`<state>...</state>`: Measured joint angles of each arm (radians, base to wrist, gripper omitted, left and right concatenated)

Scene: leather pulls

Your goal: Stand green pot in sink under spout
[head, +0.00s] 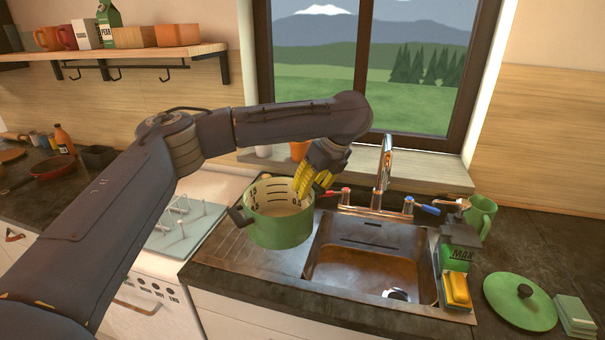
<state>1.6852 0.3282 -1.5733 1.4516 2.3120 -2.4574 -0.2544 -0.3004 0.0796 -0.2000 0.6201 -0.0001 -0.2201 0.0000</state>
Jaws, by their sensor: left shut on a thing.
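The green pot (279,231) is upright, with a cream inside with dark level marks and dark side handles. It appears over the ribbed drainboard, at the left edge of the sink (365,268); I cannot tell if it is lifted. My left gripper (305,190), with yellow fingers, reaches down at the pot's right rear rim and is shut on the pot. The fingertips are partly hidden against the rim. The sink basin is empty, with a drain at its front right. The metal spout (383,170) rises behind the basin. My right gripper is not in view.
Red and blue tap handles (408,204) flank the spout. The window sill is behind.

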